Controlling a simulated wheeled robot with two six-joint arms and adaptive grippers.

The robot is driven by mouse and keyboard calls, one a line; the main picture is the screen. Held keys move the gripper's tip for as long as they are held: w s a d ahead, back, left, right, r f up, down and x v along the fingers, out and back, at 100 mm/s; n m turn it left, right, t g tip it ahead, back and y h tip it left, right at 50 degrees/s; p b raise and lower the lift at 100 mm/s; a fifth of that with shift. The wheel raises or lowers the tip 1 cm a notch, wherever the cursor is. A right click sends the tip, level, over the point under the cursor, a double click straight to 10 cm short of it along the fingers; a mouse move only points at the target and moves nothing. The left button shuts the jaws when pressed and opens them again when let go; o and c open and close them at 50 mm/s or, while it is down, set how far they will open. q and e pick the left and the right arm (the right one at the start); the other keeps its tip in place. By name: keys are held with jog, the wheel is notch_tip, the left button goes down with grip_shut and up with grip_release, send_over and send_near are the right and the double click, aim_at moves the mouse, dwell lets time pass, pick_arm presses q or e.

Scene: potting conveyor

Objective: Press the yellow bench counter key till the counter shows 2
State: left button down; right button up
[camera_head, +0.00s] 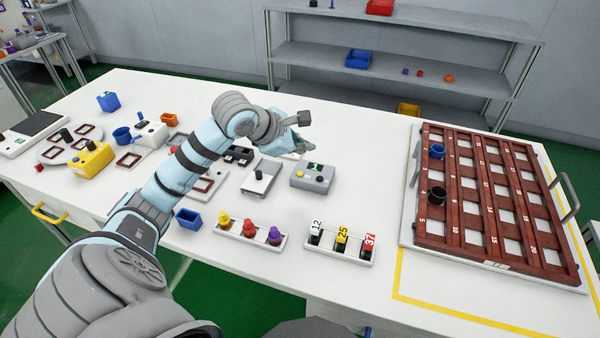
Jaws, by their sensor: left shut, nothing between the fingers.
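The bench counter (312,177) is a small grey box in the middle of the table with a little green display. The digits on the display are too small to read. Its yellow key (320,179) shows on the top face, beside a smaller dark detail. My left gripper (302,148) is shut and empty. It is behind and slightly left of the counter in the picture, apparently above the table and apart from the key. My wrist partly hides the gripper. My right gripper is not in view.
A grey box with a black lever (260,178) stands just left of the counter. In front are a tray of coloured knobs (237,236) and a tray of numbered tags (325,251). A brown slotted rack (470,254) stands right. White table is clear between counter and rack.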

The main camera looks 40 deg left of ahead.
aim_at(302, 175)
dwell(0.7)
pick_arm(q)
notch_tip(302, 175, up, 4)
jog(key=shift+f+b, duration=0.1)
jog(key=shift+b, duration=1)
notch_tip(302, 175, down, 9)
jog(key=b, duration=0.8)
jog(key=shift+r, duration=0.2)
jog(key=shift+f, duration=0.15)
